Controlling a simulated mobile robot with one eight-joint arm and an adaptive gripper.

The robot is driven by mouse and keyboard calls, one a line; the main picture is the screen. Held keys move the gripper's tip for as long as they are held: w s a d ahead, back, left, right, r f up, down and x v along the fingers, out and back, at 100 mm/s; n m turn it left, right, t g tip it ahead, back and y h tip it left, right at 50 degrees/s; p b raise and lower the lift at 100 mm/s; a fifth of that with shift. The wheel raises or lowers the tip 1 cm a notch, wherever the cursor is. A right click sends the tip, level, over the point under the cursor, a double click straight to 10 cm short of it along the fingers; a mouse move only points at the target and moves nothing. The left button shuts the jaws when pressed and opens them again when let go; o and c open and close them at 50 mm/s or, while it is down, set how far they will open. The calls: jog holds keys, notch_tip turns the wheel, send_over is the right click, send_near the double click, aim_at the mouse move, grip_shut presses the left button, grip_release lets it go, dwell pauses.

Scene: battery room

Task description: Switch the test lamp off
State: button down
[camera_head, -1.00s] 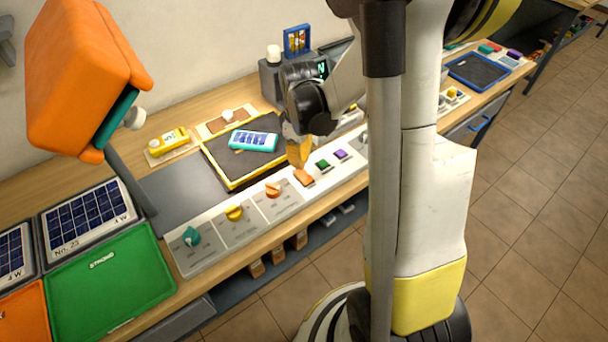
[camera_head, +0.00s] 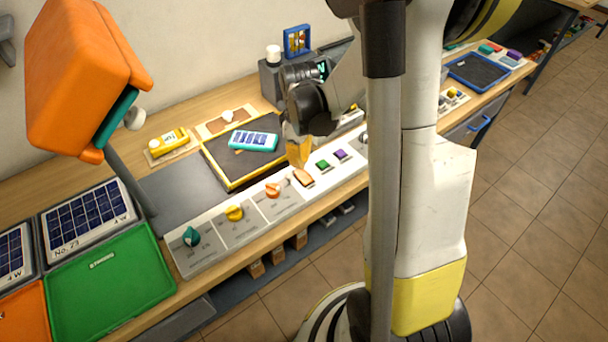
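A large orange lamp-like head (camera_head: 85,75) with a teal rim and a pale round knob hangs at the upper left; I cannot tell whether it is the test lamp or whether it is lit. An orange rocker switch (camera_head: 303,177) sits on the pale control strip (camera_head: 245,232), beside a green switch (camera_head: 323,165) and a purple switch (camera_head: 340,155). My gripper (camera_head: 297,152) points down just behind the orange switch. Its yellow fingers overlap in this view, so their opening and any contact with the switch are unclear.
Teal (camera_head: 191,237), yellow (camera_head: 234,213) and orange (camera_head: 272,190) knobs line the strip. A yellow-rimmed dark tray (camera_head: 228,183) holds a teal-and-white device (camera_head: 253,140). A green tray (camera_head: 110,290) and solar panels (camera_head: 90,218) lie at left.

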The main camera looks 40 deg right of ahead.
aim_at(301, 172)
jog(key=shift+f+b, duration=1.5)
jog(key=shift+f, duration=0.3)
dwell(0.5)
jog(key=shift+r, duration=0.15)
jog(key=shift+r+p, duration=2.55)
jog(key=shift+r, duration=0.9)
jog(key=s+a+r+m+t+b, duration=0.4)
jog(key=s+a+r+m+t, duration=0.2)
jog(key=s+a+r, duration=0.4)
jog(key=a+r+t, duration=0.1)
jog(key=a, duration=0.2)
jog(key=shift+s+a+r, duration=0.25)
jog(key=shift+s, duration=0.15)
